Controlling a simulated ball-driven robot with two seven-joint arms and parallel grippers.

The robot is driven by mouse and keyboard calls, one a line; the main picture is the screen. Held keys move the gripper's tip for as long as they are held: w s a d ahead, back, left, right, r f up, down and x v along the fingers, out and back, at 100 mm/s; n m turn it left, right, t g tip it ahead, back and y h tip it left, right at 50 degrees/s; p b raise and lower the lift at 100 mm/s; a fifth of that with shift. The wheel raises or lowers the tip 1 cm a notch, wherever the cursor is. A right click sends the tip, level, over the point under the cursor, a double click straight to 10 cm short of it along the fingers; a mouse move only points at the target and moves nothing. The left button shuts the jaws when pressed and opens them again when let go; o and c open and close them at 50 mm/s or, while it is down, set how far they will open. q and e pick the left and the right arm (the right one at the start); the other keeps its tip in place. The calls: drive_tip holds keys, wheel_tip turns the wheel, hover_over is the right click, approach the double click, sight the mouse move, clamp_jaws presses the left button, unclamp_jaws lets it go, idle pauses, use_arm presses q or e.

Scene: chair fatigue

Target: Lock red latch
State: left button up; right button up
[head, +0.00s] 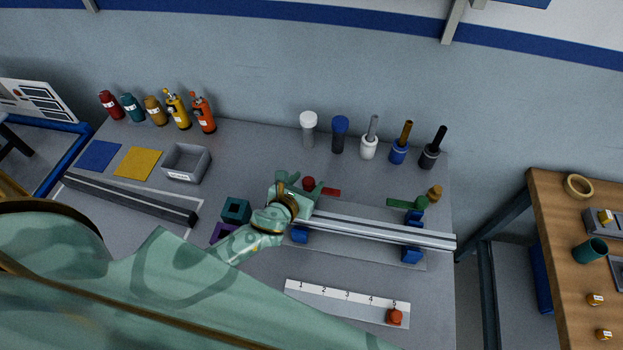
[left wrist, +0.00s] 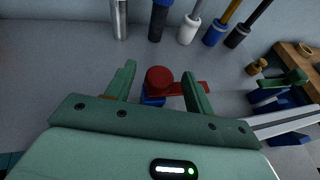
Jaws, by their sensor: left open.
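The red latch (head: 329,191) is at the left end of the metal rails, with a round red knob (head: 309,183) and a flat red arm pointing right. In the left wrist view the red knob (left wrist: 159,78) stands between my left gripper's fingers, and the red arm (left wrist: 190,88) passes behind the right finger. My left gripper (head: 295,182) is open around the knob; I cannot tell whether it touches it. The left gripper also shows in the left wrist view (left wrist: 160,85). My right gripper is not in view.
Metal rails (head: 380,232) rest on blue supports (head: 412,254) to the right. Several bottles and tools line the table's back. A grey bin (head: 187,163) and a dark bar (head: 130,198) lie left.

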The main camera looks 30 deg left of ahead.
use_arm(q)
drive_tip(key=shift+b+x, duration=0.35)
drive_tip(key=shift+x, duration=1.25)
clamp_jaws()
